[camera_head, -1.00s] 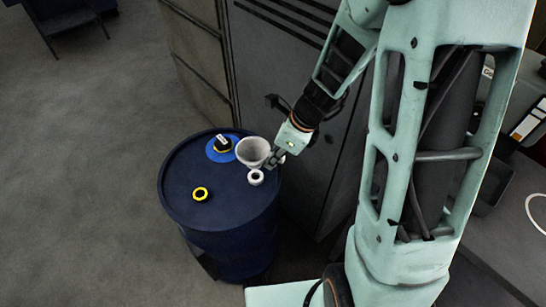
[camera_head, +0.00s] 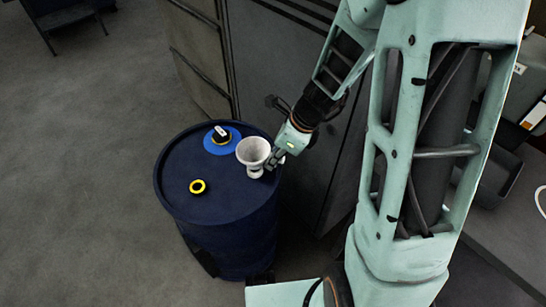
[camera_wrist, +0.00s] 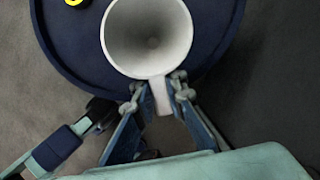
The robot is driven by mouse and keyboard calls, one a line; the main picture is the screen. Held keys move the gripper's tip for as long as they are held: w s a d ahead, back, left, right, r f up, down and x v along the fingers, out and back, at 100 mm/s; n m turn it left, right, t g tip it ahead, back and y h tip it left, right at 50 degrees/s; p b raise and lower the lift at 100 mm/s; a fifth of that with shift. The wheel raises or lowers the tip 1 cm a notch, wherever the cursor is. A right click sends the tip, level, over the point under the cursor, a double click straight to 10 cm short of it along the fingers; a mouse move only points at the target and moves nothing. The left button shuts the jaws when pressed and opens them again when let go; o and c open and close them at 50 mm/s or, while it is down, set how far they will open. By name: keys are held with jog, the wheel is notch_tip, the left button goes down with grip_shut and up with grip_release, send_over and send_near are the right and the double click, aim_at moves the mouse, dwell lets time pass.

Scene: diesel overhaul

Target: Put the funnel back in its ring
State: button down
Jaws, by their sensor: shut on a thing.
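The funnel (camera_head: 253,150), a white cone, is upright above the right side of the dark blue drum's top, wide mouth up. My gripper (camera_head: 273,160) is shut on the white tab at its side, which also shows between the fingers in the wrist view (camera_wrist: 159,97). The white ring (camera_head: 255,172) is directly under the funnel in the head view and partly hidden by it. I cannot tell whether the spout is inside the ring or just above it. In the wrist view the funnel (camera_wrist: 148,38) hides the ring.
The drum (camera_head: 225,235) carries a yellow-rimmed black cap (camera_head: 198,187) at its front left. A grey cabinet (camera_head: 285,75) stands close behind the drum.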

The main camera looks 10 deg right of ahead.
jog(key=shift+f, duration=0.15)
jog(key=shift+f+b, duration=1.1)
jog(key=c, duration=1.9)
grip_release()
jog(key=shift+r, duration=0.1)
jog(key=v, duration=1.2)
